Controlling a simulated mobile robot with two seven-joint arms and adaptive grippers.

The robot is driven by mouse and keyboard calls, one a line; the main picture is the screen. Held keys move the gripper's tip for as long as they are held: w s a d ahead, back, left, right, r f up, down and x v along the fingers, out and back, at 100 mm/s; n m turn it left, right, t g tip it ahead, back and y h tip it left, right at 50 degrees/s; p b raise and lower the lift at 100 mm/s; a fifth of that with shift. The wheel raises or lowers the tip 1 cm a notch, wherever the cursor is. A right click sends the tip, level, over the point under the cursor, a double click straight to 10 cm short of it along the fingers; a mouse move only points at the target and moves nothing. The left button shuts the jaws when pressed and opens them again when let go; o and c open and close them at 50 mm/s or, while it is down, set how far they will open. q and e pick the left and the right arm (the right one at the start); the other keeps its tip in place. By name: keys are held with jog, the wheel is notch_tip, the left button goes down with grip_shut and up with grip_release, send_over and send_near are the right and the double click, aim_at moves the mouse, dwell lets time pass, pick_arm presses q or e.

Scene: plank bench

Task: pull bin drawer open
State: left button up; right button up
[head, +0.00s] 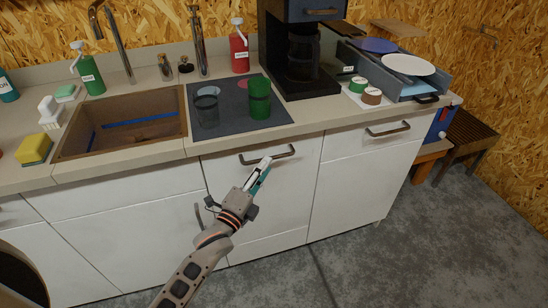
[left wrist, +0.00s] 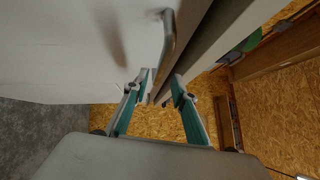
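The white drawer front (head: 265,195) under the counter, below the dark mat, sits flush with the cabinet. Its dark bar handle (head: 280,154) runs across near the top edge. My left gripper (head: 263,167) is in front of this handle, at its middle or just below. In the left wrist view the handle (left wrist: 169,38) lies just ahead of the gripper (left wrist: 162,82), whose two teal-padded fingers are open with a gap between them. The handle's near end points toward that gap. I cannot tell whether the fingers touch the handle. My right gripper is not in view.
A second handle (head: 388,129) is on the right-hand front. The counter carries a sink (head: 70,145), green and grey cups on a mat (head: 231,124), a coffee machine (head: 300,55) and a dish rack. A wooden bench (head: 470,138) stands at right. The floor (head: 420,240) in front is clear.

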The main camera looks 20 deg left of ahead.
pick_arm(q)
jog(key=x, duration=0.5)
grip_shut()
